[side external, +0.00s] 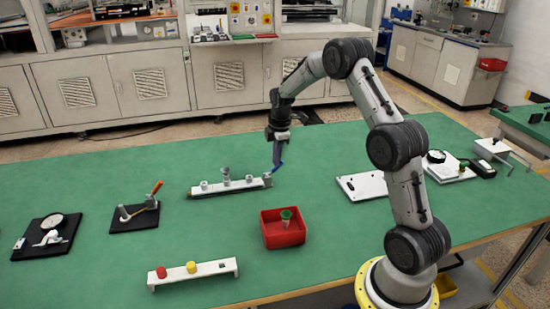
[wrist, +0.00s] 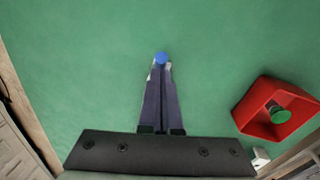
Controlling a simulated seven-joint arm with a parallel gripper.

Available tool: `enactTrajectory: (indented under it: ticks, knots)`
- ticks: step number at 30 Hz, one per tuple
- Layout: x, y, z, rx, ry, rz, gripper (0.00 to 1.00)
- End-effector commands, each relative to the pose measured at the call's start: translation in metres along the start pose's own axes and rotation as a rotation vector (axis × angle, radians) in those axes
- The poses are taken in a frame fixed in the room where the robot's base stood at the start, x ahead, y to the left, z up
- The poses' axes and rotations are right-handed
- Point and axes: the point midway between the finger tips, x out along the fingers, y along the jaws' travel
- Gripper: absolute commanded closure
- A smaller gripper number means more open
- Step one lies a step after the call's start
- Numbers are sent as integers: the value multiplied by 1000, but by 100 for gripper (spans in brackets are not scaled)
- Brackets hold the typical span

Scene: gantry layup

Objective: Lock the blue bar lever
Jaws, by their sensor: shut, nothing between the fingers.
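The blue bar lever (side external: 277,168) shows in the side view at the right end of a long white bar fixture (side external: 215,190), tilted up to the right. My gripper (side external: 277,162) points down right at the lever, its fingers shut and empty. In the wrist view, the lever's round blue end (wrist: 161,58) shows just past the tips of my closed gripper (wrist: 161,66). I cannot tell whether the fingertips touch it. The lever's lower part is hidden by my fingers in the wrist view.
A red bin (side external: 283,231) with a green-topped part stands in front of the fixture; it also shows at right in the wrist view (wrist: 248,108). An orange-handled clamp on a black plate (side external: 133,217) lies left. A white plate (side external: 362,187) lies right. Green mat between is clear.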

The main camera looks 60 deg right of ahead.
Motion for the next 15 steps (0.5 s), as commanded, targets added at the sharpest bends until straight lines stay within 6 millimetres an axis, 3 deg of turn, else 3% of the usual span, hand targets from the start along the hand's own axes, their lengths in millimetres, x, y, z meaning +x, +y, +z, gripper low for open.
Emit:
enactTrajectory:
  ticks: [15]
  knots:
    - [16, -6, 31, 63, 363, 51, 100]
